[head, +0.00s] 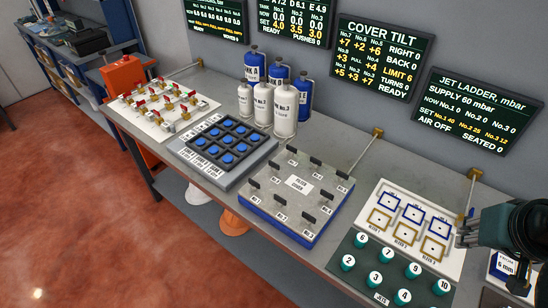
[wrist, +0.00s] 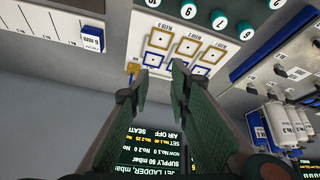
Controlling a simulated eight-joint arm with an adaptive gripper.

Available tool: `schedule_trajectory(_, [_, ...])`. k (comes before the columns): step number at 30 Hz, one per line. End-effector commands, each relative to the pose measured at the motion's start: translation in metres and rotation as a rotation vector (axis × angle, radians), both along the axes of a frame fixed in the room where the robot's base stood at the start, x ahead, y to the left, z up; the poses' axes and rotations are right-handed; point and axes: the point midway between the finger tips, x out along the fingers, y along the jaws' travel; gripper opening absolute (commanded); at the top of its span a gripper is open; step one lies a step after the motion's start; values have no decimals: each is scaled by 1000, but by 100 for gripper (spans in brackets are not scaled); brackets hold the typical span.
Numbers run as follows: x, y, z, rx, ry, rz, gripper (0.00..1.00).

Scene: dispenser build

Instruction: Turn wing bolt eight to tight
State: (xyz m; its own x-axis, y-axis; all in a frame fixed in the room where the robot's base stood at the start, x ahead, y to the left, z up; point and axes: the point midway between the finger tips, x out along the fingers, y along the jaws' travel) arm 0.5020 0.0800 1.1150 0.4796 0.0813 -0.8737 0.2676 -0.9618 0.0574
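The filter cover (head: 298,184) is a grey plate on a blue base in the middle of the bench, with several dark upright wing bolts around its edge. Wing bolt eight (head: 276,167) appears to be the left middle one; its label is too small to read surely. The cover also shows at the right of the wrist view (wrist: 284,62). The COVER TILT screen (head: 384,60) reads RIGHT 0, BACK 0, LIMIT 6, TURNS 0, READY. My gripper (head: 462,235) is at the far right, well apart from the cover. In the wrist view my gripper (wrist: 161,72) is open and empty.
A white board with blue and yellow squares (head: 391,245) and green numbered knobs (head: 380,262) lie between my gripper and the cover. Bottles (head: 285,105) stand behind the cover. A blue button panel (head: 222,144) and a valve board (head: 163,106) are farther left.

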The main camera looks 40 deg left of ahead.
Motion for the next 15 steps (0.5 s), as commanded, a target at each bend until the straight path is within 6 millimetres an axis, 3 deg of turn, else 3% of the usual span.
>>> schedule_trajectory(15, [54, 97, 32, -72, 90, 255, 20])
